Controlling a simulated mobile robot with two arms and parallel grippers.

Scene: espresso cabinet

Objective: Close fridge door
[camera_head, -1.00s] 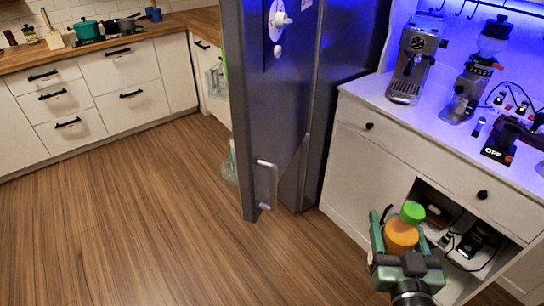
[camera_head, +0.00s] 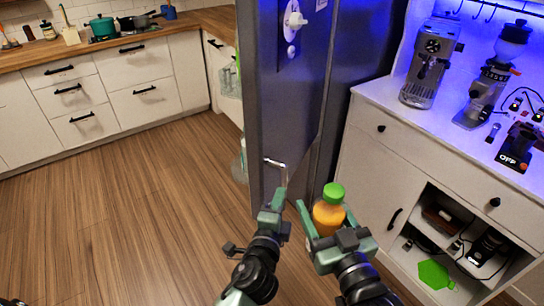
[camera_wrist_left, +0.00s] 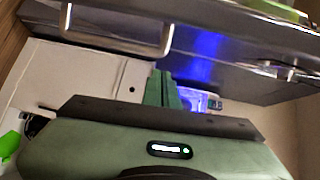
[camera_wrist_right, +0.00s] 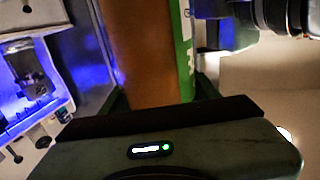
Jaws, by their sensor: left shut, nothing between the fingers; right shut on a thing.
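The grey fridge door (camera_head: 278,110) stands upright in the middle of the head view, with a metal bar handle (camera_head: 283,172) low on it. How far it stands open is hard to tell. My left gripper (camera_head: 278,197) is shut and empty just below the handle in that view. In the left wrist view the handle (camera_wrist_left: 165,38) runs across the top, and the shut fingers (camera_wrist_left: 165,88) are below it, apparently apart from it. My right gripper (camera_head: 325,228) is shut on an orange bottle with a green cap (camera_head: 328,215), right of the left gripper.
A white cabinet (camera_head: 375,180) with an espresso machine (camera_head: 430,62) and grinder (camera_head: 492,75) stands right of the fridge. Its lower opening holds dark items and a green piece (camera_head: 436,274). White drawers (camera_head: 100,95) line the back left. The wooden floor (camera_head: 130,220) is clear.

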